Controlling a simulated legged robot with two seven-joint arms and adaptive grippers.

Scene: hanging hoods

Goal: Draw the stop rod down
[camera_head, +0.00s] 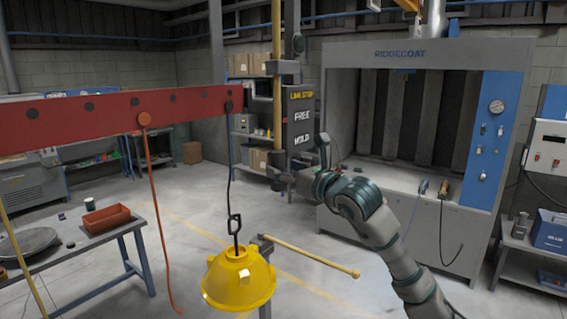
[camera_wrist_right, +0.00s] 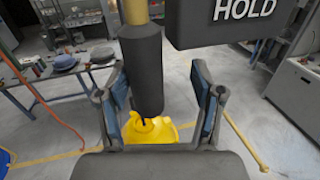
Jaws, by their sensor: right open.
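The stop rod is a yellow vertical rod (camera_head: 277,100) with a thick dark grip (camera_head: 277,172) at its lower end. It hangs left of a dark sign (camera_head: 301,118) reading LINE STOP, FREE and HOLD. My right gripper (camera_head: 305,165) is at the height of the grip, close on its right. My left gripper is not in view.
A red beam (camera_head: 80,115) crosses at left, with a yellow hood (camera_head: 240,278) hanging below it by a dark cord. A yellow bar (camera_head: 310,258) sticks out beside the hood. A grey RIDGECOAT booth (camera_head: 400,55) stands behind at right. A worktable (camera_head: 95,240) stands at left.

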